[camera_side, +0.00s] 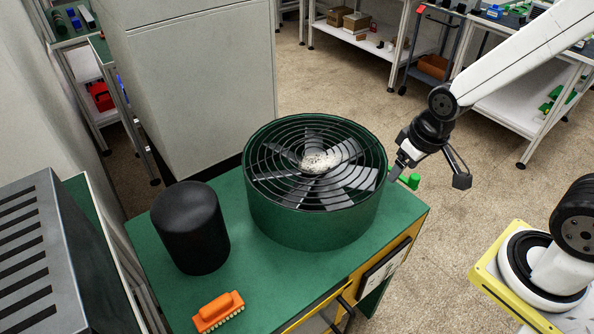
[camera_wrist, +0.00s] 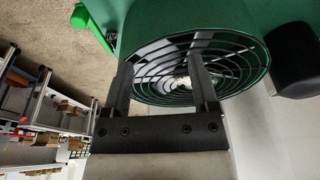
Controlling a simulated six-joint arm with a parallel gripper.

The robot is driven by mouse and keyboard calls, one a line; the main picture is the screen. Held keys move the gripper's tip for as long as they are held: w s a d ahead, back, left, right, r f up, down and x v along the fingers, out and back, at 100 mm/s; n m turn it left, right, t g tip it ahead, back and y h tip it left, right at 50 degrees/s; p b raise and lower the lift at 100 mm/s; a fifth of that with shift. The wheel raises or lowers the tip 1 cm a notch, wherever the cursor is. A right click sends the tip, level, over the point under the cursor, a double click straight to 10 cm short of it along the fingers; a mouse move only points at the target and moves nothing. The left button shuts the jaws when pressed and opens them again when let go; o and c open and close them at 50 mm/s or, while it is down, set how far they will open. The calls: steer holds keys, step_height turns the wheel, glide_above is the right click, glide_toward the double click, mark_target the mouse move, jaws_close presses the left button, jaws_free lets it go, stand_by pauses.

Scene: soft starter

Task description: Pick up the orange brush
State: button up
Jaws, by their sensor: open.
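The orange brush (camera_side: 218,311) lies on the green table top near its front left edge in the side view, with pale bristles along its lower side. My gripper (camera_side: 429,172) is at the right of the round fan, over the table's right edge, well away from the brush. In the wrist view my gripper (camera_wrist: 164,85) shows two dark fingers apart with nothing held between them. The brush does not show in the wrist view.
A large green round fan (camera_side: 262,225) with a wire grille stands between my gripper and the brush. A black cylinder (camera_side: 190,228) stands behind the brush. The green table (camera_side: 290,285) is bare right of the brush. A grey slotted box (camera_side: 35,255) is at left.

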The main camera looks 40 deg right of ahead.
mark_target(216, 304)
stand_by(0.3)
